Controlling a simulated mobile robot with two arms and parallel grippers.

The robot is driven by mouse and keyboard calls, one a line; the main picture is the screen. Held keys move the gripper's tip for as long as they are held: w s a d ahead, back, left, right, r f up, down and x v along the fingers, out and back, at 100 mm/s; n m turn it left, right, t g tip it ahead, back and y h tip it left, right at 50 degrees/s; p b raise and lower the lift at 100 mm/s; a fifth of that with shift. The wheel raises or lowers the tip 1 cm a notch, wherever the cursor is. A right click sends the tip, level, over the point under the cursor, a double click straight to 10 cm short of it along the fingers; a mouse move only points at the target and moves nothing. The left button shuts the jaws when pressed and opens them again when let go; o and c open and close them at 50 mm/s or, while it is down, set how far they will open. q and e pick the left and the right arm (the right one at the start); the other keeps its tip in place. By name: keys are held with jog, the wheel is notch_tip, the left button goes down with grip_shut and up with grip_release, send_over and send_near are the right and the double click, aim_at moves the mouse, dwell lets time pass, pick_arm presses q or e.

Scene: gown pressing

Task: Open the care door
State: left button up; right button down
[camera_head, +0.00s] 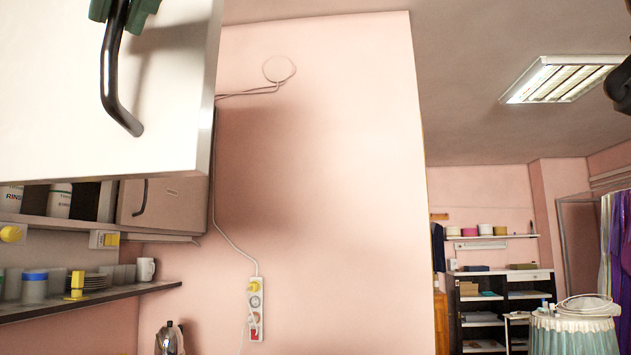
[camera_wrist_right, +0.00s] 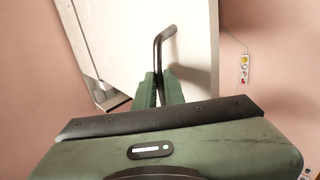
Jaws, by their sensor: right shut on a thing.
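The care door is a white panel (camera_head: 50,95) filling the upper left of the head view, with a black bar handle (camera_head: 112,85). My right gripper (camera_head: 125,10) is green and shows only in part at the top edge, at the upper end of the handle. In the right wrist view its green fingers (camera_wrist_right: 158,88) are closed around the handle (camera_wrist_right: 160,45) on the white door (camera_wrist_right: 195,45). The door stands away from the cabinet, and bottles (camera_head: 60,200) show below its lower edge. My left gripper is not in view.
A second cabinet front (camera_head: 165,203) with a small dark handle is behind the door. Below is a shelf (camera_head: 90,300) with cups, plates and a white mug (camera_head: 146,269). A power strip (camera_head: 256,308) hangs on the pink wall. The room opens out at the right.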

jog(key=shift+r, duration=0.1)
jog(key=c, duration=1.5)
grip_release()
jog(key=shift+a, duration=0.2)
jog(key=v, duration=0.2)
jog(key=b+v, duration=0.1)
jog(key=v, duration=0.1)
jog(key=b+v, duration=0.1)
jog(key=v, duration=0.2)
jog(key=shift+s+a, duration=0.2)
jog(key=shift+s, duration=0.15)
